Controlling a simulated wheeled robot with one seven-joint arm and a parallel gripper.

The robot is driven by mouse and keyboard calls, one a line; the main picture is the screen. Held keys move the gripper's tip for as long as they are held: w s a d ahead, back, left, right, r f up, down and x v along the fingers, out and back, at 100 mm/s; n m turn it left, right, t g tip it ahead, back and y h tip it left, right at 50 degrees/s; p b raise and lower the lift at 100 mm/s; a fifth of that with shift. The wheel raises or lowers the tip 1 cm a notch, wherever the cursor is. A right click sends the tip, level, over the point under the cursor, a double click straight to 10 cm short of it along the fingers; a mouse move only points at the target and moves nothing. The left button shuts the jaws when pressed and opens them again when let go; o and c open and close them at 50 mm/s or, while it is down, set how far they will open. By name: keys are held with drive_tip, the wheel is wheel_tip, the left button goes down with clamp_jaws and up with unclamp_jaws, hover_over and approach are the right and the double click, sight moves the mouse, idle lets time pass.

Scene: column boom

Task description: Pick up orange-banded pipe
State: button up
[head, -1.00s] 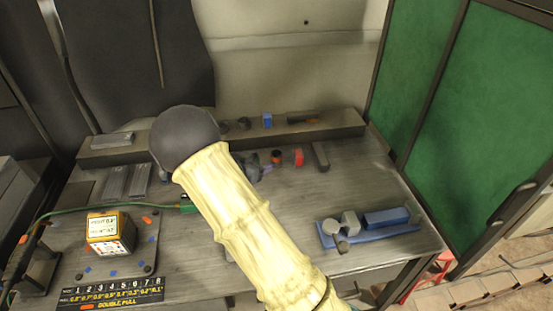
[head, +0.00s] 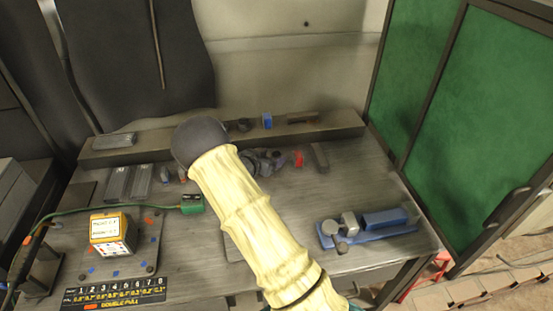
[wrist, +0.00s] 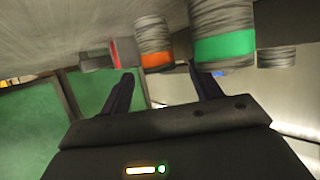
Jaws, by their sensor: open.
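The orange-banded pipe (wrist: 155,61) is a short grey ribbed cylinder with an orange band. In the wrist view it stands beyond my open gripper (wrist: 161,72), lined up with the gap between the fingertips. I see no contact, and the gripper is empty. A similar pipe with a green band (wrist: 225,47) stands close beside it, in front of the right finger's tip. In the head view my arm covers much of the workbench (head: 290,215), and the orange-banded pipe cannot be made out. Part of my gripper (head: 264,160) shows just right of the arm there.
A red piece (head: 298,158) and a dark grey block (head: 319,156) stand just right of my gripper. A raised ledge (head: 345,127) with small parts runs behind. A blue vise-like tool (head: 370,229) lies at the right; a boxed device (head: 110,235) stands at the left.

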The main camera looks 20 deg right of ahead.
drive_tip(key=shift+w+d+f, duration=0.2)
drive_tip(key=shift+w+d, duration=0.05)
drive_tip(key=shift+d, duration=0.15)
drive_tip(key=c, duration=1.2)
